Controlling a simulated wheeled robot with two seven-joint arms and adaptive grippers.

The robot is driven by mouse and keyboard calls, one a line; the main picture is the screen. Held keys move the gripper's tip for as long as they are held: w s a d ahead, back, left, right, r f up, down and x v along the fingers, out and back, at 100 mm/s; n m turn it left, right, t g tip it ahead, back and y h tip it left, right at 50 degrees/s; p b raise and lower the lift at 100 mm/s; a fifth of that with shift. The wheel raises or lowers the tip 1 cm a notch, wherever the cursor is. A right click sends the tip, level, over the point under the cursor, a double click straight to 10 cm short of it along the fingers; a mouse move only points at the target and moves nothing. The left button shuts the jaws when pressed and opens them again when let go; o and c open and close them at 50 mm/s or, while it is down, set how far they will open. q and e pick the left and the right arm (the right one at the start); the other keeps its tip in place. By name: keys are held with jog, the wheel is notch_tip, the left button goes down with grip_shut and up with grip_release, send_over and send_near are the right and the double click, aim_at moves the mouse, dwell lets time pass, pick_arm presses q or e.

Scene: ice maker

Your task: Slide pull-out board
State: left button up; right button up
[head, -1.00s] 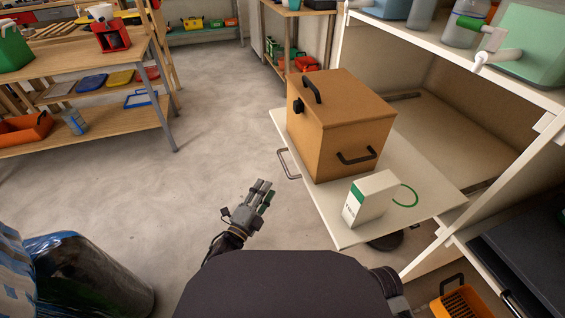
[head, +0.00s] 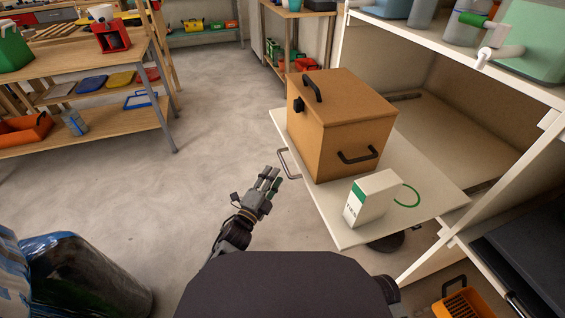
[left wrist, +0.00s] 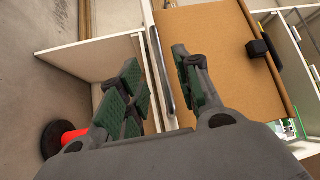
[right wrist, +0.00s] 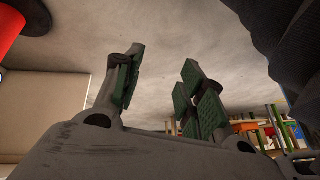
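The white pull-out board (head: 340,228) sticks out of the white shelf unit on the right. A brown box (head: 340,125) with black handles and a white carton (head: 371,197) stand on the board. My left gripper (head: 270,175) is open and empty, just below and left of the handle. In the left wrist view the board handle (left wrist: 160,70) lies ahead, between the lines of the open fingers (left wrist: 158,85). My right gripper (right wrist: 160,85) is open and empty in its wrist view; the head view does not show it.
An orange basket (head: 464,303) sits low at the right. A wrapped drum (head: 85,275) stands at lower left. The floor (head: 200,150) left of the board is clear.

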aim_at(282, 160)
pick_arm(q)
jog(key=b+x, duration=0.2)
jog(key=x, duration=0.6)
pick_arm(e)
jog(key=shift+t+y, duration=0.3)
jog(key=shift+t, duration=0.1)
jog(key=f, duration=0.4)
jog(key=shift+w+a+f, duration=0.1)
jog(key=shift+a, duration=0.3)
jog(key=shift+f, duration=0.1)
pick_arm(q)
grip_shut()
